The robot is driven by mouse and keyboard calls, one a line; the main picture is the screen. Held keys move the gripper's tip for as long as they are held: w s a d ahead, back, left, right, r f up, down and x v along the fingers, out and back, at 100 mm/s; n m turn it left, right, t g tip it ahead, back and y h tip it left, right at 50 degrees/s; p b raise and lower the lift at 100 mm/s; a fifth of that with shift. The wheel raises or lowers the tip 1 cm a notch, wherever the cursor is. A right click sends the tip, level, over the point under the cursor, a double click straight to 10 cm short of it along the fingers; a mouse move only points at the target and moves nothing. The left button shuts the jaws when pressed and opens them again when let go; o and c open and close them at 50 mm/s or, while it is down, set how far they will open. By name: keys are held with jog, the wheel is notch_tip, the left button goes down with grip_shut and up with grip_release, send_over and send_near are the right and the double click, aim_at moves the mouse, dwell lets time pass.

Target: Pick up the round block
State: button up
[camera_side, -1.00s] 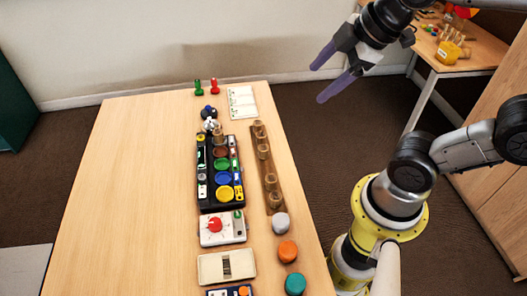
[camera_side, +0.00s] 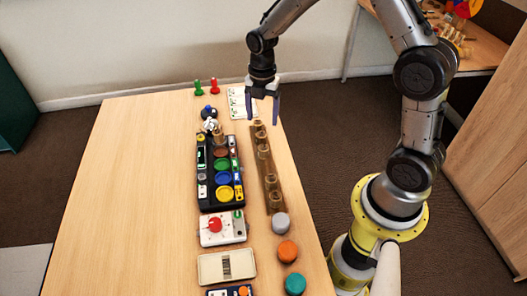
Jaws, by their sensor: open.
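My gripper (camera_side: 262,108) points down with its two purple fingers apart and nothing between them, over the far end of the long wooden cylinder holder (camera_side: 272,190). Several round pieces could match the round block; I cannot tell which one is meant. A grey round block (camera_side: 280,223), an orange one (camera_side: 288,251) and a teal one (camera_side: 295,284) lie along the table's right side, nearer the camera than my gripper. A black tray (camera_side: 208,203) left of the holder carries several coloured discs, among them a blue one (camera_side: 223,178) and a yellow one (camera_side: 224,193).
A white box with a red knob (camera_side: 214,225) and a cream box (camera_side: 210,268) stand on the table's near side. Red (camera_side: 214,85) and green (camera_side: 199,88) pegs and a white card (camera_side: 236,102) are at the far edge. The table's left half is clear.

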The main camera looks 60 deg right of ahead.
aim_at(264, 147)
jog(key=f, duration=1.3)
jog(key=shift+s+f, duration=0.2)
jog(key=shift+f, duration=0.15)
grip_shut()
